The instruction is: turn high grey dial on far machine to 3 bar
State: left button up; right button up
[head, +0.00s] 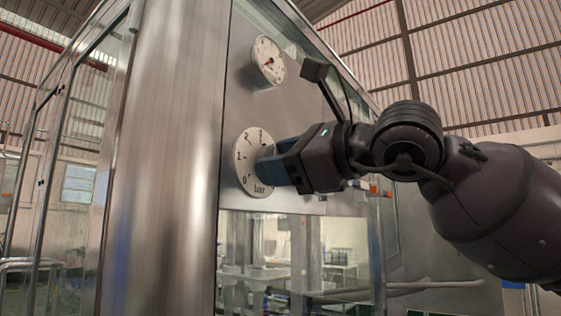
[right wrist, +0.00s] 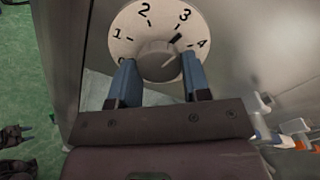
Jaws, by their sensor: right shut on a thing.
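The grey dial (right wrist: 158,61) sits in front of a round white scale plate (right wrist: 126,48) marked in bar, on the machine's steel panel. In the head view the scale plate (head: 244,154) shows, but the gripper hides the dial. My right gripper (head: 266,171) reaches in from the right and is shut on the dial. In the right wrist view its blue fingers stand on either side of it. A dark mark beside the dial lies between 3 and 4, closer to 3; I cannot tell whether it is the pointer or a tick. My left gripper is not in view.
A round white gauge with a red needle (head: 268,61) is above the scale plate. A broad steel post (head: 170,150) stands to the left. A glazed opening (head: 300,260) lies below the panel. Small white and orange parts (right wrist: 296,127) show at the lower right of the wrist view.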

jog(key=shift+n, duration=1)
jog(key=o, duration=0.9)
jog(key=shift+d, duration=0.15)
jog(key=v, duration=1)
jog(key=shift+s+d+b, duration=0.2)
jog(key=shift+b, duration=0.1)
